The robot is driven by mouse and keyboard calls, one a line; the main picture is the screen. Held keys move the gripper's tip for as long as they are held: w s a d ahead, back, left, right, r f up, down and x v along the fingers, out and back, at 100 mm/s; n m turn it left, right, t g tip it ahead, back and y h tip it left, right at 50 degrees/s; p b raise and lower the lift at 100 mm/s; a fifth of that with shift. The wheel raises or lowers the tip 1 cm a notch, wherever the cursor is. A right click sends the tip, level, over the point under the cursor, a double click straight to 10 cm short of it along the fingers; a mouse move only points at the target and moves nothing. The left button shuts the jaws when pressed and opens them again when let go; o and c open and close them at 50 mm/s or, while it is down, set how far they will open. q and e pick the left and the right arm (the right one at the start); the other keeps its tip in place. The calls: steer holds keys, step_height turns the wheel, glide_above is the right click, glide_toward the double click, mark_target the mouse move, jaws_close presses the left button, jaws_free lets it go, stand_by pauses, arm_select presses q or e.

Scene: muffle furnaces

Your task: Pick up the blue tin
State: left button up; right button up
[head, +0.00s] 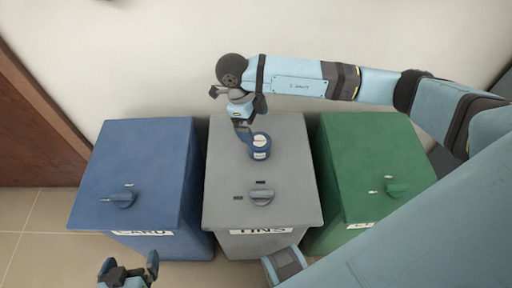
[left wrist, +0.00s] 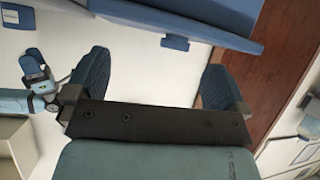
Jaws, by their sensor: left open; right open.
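The blue tin (head: 260,153), with a pale label, stands on the lid of the grey bin (head: 290,190) marked TINS, towards its back. My right gripper (head: 248,134) is at the tin's upper left side, pointing down, and is open. The fingers partly overlap the tin, and I cannot tell whether they touch it. My left gripper (head: 128,268) is open and empty at the bottom left, in front of the blue bin. Its spread fingers also show in the left wrist view (left wrist: 155,85), with nothing between them.
A blue bin (head: 140,165) stands left of the grey bin and a green bin (head: 365,150) right of it. Each lid has a knob. A pale wall is behind them, and a brown wooden panel (head: 30,130) is at the left. Tiled floor is clear at the lower left.

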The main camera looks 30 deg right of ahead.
mark_target(259, 140)
steer(key=x, duration=0.5)
steer(key=shift+w+b+x, duration=0.2)
steer(key=shift+b+x, duration=0.15)
steer(key=shift+x, duration=1)
steer(key=shift+w+b+x, duration=0.15)
steer(key=shift+b+x, duration=0.15)
steer(key=shift+x, duration=1)
steer(key=shift+a+f, duration=0.1)
steer(key=shift+a, duration=0.05)
steer(key=c, duration=1)
steer(key=shift+o, duration=0.2)
step_height(259, 140, up, 20)
steer(key=p, duration=0.3)
